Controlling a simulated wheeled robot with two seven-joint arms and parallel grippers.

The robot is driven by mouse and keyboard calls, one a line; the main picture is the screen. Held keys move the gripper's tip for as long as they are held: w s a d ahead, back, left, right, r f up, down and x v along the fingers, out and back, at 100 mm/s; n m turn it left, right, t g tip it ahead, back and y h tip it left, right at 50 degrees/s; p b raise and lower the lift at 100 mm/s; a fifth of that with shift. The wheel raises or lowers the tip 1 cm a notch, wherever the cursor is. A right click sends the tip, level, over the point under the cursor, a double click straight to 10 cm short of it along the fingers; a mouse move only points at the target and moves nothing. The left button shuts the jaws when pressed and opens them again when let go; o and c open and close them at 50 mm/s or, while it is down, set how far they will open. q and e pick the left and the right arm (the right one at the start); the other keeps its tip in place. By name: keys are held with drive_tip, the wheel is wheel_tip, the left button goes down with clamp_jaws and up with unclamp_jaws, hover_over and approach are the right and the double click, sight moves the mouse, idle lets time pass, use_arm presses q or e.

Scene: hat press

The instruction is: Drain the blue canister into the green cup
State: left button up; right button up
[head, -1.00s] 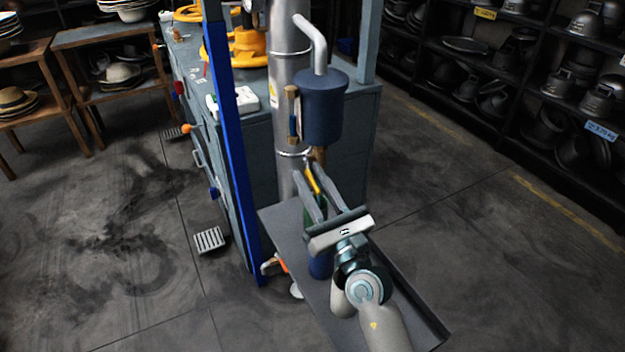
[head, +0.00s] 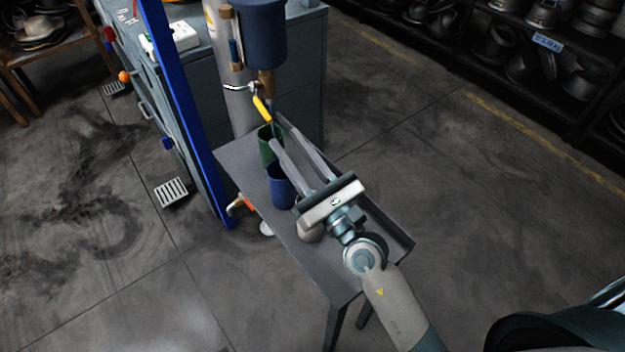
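The blue canister (head: 259,40) hangs on the metal column at the top, its upper part cut off by the frame. Under it is a brass tap (head: 266,84) with a yellow lever (head: 262,108) slanting down. The green cup (head: 265,150) stands upright on the grey bench below the tap. My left gripper is out of view.
A blue cup (head: 281,190) stands in front of the green one. A pale cup (head: 308,231) is partly hidden under my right gripper. The grey bench (head: 290,240) is narrow. A blue post (head: 185,100) rises at its left.

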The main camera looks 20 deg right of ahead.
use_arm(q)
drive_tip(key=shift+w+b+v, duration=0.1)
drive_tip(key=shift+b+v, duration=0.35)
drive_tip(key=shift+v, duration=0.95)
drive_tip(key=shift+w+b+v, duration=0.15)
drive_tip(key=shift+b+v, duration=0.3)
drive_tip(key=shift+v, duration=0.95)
use_arm(e)
drive_tip(key=v, duration=0.7)
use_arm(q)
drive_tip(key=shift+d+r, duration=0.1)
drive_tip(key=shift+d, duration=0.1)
use_arm(e)
drive_tip(key=shift+s, duration=0.1)
